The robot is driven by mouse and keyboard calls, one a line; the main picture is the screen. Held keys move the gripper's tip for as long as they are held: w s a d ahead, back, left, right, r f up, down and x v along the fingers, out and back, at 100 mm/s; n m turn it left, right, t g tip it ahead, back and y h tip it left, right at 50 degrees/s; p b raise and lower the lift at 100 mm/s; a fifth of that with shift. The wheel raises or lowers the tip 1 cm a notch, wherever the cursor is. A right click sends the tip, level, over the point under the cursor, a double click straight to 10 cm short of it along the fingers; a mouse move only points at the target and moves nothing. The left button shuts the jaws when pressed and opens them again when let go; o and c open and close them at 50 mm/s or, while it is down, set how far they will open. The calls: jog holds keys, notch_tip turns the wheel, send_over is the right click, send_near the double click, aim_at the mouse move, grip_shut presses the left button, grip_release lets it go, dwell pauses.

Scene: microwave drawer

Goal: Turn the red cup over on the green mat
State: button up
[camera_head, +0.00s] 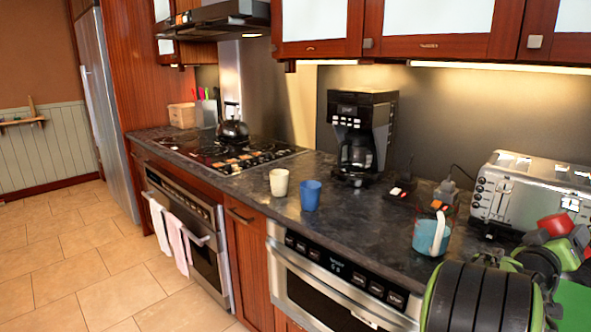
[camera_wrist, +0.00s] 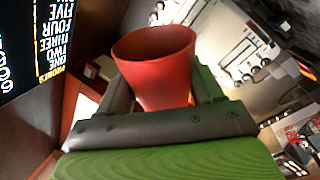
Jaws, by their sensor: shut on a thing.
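The red cup (camera_head: 556,226) is at the right edge of the head view, partly covered by the green fingers of my gripper (camera_head: 565,243). In the wrist view the red cup (camera_wrist: 158,72) sits between the two fingers of my gripper (camera_wrist: 165,95), which is shut on it. Its open mouth shows at the top of that picture. The cup looks tipped on its side in the head view, but its exact tilt is hard to tell. The green mat (camera_head: 574,303) shows only in part at the lower right, behind my arm. The cup appears held above the counter.
A steel toaster (camera_head: 530,190) stands close behind my gripper. A teal-and-white mug (camera_head: 431,235), a blue cup (camera_head: 310,195) and a cream cup (camera_head: 279,182) stand on the dark counter. A coffee maker (camera_head: 361,135) is at the back. Counter between the cups and mug is clear.

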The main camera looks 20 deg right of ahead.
jog(key=m, duration=0.2)
jog(key=shift+m, duration=0.4)
jog(key=shift+m, duration=0.7)
jog(key=m, duration=0.5)
jog(key=shift+g+h, duration=0.3)
jog(key=shift+g, duration=0.1)
